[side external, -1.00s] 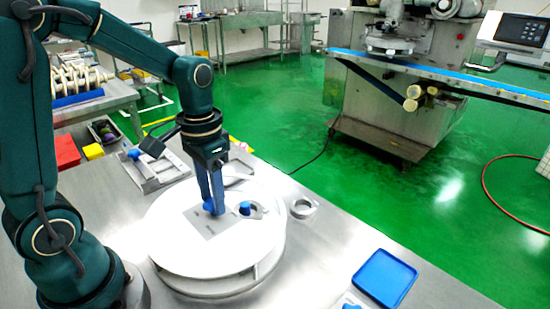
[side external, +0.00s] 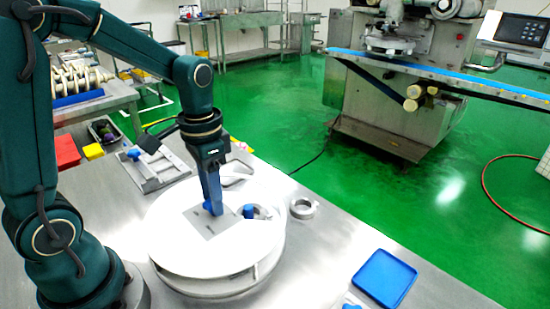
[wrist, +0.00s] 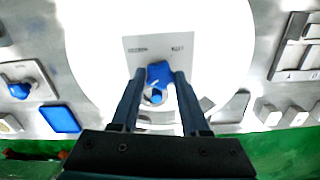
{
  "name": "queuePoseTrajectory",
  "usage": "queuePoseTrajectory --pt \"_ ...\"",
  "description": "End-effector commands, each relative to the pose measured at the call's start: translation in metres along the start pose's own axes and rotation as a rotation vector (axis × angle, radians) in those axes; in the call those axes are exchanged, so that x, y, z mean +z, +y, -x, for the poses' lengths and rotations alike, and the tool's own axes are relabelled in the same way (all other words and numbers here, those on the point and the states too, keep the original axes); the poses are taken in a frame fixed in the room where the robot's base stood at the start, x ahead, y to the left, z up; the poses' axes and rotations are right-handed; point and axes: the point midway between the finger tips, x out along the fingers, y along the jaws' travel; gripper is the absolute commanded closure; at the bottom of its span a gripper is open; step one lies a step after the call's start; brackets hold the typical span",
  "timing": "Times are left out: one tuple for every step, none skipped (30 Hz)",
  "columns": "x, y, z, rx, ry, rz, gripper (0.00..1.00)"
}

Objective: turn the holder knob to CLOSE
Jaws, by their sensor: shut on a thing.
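The blue holder knob (side external: 207,208) stands on a grey plate (side external: 210,228) on top of the round white turntable (side external: 168,225). My gripper (side external: 214,210) points straight down at the knob and is shut on it. The wrist view shows the knob (wrist: 159,72) between my two fingertips (wrist: 159,76). Small dark marks show on the plate (wrist: 158,44) there, too blurred to read. My fingers hide part of the knob in the side view. A blue peg in a metal holder (side external: 250,211) sits just right of the knob.
A metal ring (side external: 303,207) and a blue tray (side external: 385,277) lie on the steel table to the right. The table between ring and tray is clear.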

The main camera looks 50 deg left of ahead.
Motion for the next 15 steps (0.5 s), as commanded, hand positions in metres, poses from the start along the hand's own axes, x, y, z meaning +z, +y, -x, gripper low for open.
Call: queuePoseTrajectory --pt "-0.0009 -0.0003 0.0014 -0.001 0.004 -0.023 1.00" --pt "-0.0009 -0.0003 0.0014 -0.001 0.004 -0.039 1.00" --pt "-0.0010 -0.0003 0.0014 -0.001 0.004 -0.058 1.00" --pt "-0.0010 -0.0003 0.0014 -0.001 0.005 -0.074 1.00" --pt "-0.0010 -0.0003 0.0014 -0.001 0.005 -0.088 1.00" --pt "-0.0010 -0.0003 0.0014 -0.001 0.005 -0.109 1.00" --pt "-0.0010 -0.0003 0.0014 -0.001 0.005 -0.124 1.00" --pt "-0.0011 -0.0003 0.0014 -0.001 0.005 -0.139 1.00" --pt "-0.0011 -0.0003 0.0014 -0.001 0.005 -0.159 1.00" --pt "-0.0011 -0.0003 0.0014 -0.001 0.005 -0.174 1.00" --pt "-0.0011 -0.0003 0.0014 -0.001 0.005 -0.189 1.00" --pt "-0.0011 -0.0003 0.0014 -0.001 0.005 -0.209 1.00" --pt "-0.0011 -0.0003 0.0014 -0.001 0.005 -0.224 1.00" --pt "-0.0012 -0.0003 0.0015 -0.002 0.005 -0.239 1.00" --pt "-0.0012 -0.0003 0.0014 -0.002 0.005 -0.260 1.00"
